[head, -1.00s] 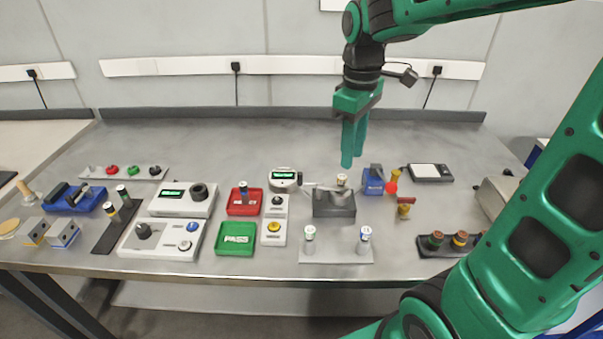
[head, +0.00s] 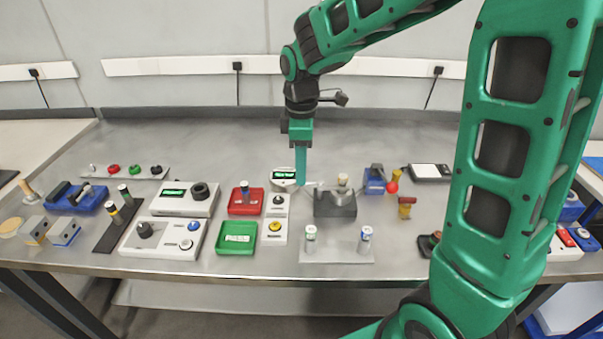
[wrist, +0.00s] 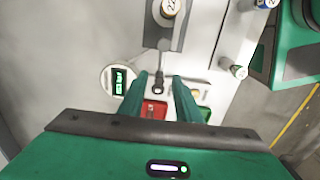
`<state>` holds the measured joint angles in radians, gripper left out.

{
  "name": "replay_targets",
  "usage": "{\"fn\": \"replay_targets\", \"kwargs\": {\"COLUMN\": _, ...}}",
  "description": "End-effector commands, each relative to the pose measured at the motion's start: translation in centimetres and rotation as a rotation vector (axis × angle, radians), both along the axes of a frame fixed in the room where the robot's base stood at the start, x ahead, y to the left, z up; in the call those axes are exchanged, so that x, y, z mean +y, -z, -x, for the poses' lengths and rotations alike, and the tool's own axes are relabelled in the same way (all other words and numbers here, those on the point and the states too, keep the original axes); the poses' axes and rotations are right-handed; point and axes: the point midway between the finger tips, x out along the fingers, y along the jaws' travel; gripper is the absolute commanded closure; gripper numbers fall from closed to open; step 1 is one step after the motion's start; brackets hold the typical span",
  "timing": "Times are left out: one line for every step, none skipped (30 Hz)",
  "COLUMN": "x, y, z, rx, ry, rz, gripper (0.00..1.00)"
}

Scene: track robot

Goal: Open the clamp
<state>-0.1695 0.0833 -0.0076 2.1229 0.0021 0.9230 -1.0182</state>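The clamp (head: 334,206) is a dark grey block fixture on the bench, right of the middle in the head view. A pale-topped cylinder (head: 343,180) stands in it. A thin lever reaches left from it; in the wrist view the lever's dark end (wrist: 158,86) shows between my fingers. My gripper (head: 302,183) points down at the lever's left end, beside the round gauge. In the wrist view my gripper (wrist: 159,77) has its two green fingers apart, with the lever end in the gap. I cannot see any contact.
The round gauge (head: 284,174) with a green display stands close to the left. A red tray (head: 233,205), a green tray (head: 223,246) and button boxes lie nearby. A plate with two cylinders (head: 338,253) lies in front. A blue fixture (head: 374,184) stands to the right.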

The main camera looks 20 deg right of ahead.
Motion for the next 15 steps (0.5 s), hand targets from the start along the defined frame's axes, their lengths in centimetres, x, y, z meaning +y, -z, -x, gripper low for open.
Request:
{"fn": "replay_targets", "kwargs": {"x": 0.0, "y": 0.7, "z": 0.1, "rx": 0.004, "ry": 0.0, "rz": 0.001, "gripper": 0.69}}
{"fn": "replay_targets", "kwargs": {"x": 0.0, "y": 1.0, "z": 0.0, "rx": 0.002, "ry": 0.0, "rz": 0.0, "gripper": 0.69}}
{"fn": "replay_targets", "kwargs": {"x": 0.0, "y": 1.3, "z": 0.0, "rx": 0.002, "ry": 0.0, "rz": 0.0, "gripper": 0.69}}
{"fn": "replay_targets", "kwargs": {"x": 0.0, "y": 1.5, "z": 0.0, "rx": 0.002, "ry": 0.001, "rz": 0.0, "gripper": 0.69}}
{"fn": "replay_targets", "kwargs": {"x": 0.0, "y": 1.7, "z": 0.0, "rx": 0.001, "ry": 0.001, "rz": 0.001, "gripper": 0.69}}
{"fn": "replay_targets", "kwargs": {"x": 0.0, "y": 1.8, "z": 0.0, "rx": 0.0, "ry": 0.001, "rz": 0.0, "gripper": 0.69}}
{"fn": "replay_targets", "kwargs": {"x": 0.0, "y": 1.9, "z": 0.0, "rx": 0.0, "ry": 0.001, "rz": 0.0, "gripper": 0.69}}
{"fn": "replay_targets", "kwargs": {"x": 0.0, "y": 2.0, "z": 0.0, "rx": 0.0, "ry": 0.001, "rz": 0.0, "gripper": 0.69}}
{"fn": "replay_targets", "kwargs": {"x": 0.0, "y": 2.1, "z": 0.0, "rx": 0.0, "ry": 0.001, "rz": 0.0, "gripper": 0.69}}
{"fn": "replay_targets", "kwargs": {"x": 0.0, "y": 2.1, "z": 0.0, "rx": 0.0, "ry": 0.001, "rz": 0.0, "gripper": 0.69}}
{"fn": "replay_targets", "kwargs": {"x": 0.0, "y": 2.1, "z": 0.0, "rx": 0.0, "ry": 0.001, "rz": 0.0, "gripper": 0.69}}
{"fn": "replay_targets", "kwargs": {"x": 0.0, "y": 2.1, "z": 0.0, "rx": 0.0, "ry": 0.001, "rz": 0.0, "gripper": 0.69}}
{"fn": "replay_targets", "kwargs": {"x": 0.0, "y": 2.1, "z": 0.0, "rx": 0.0, "ry": 0.001, "rz": 0.0, "gripper": 0.69}}
{"fn": "replay_targets", "kwargs": {"x": 0.0, "y": 2.1, "z": 0.0, "rx": 0.0, "ry": 0.001, "rz": 0.0, "gripper": 0.69}}
{"fn": "replay_targets", "kwargs": {"x": 0.0, "y": 2.1, "z": 0.0, "rx": 0.0, "ry": 0.001, "rz": 0.0, "gripper": 0.69}}
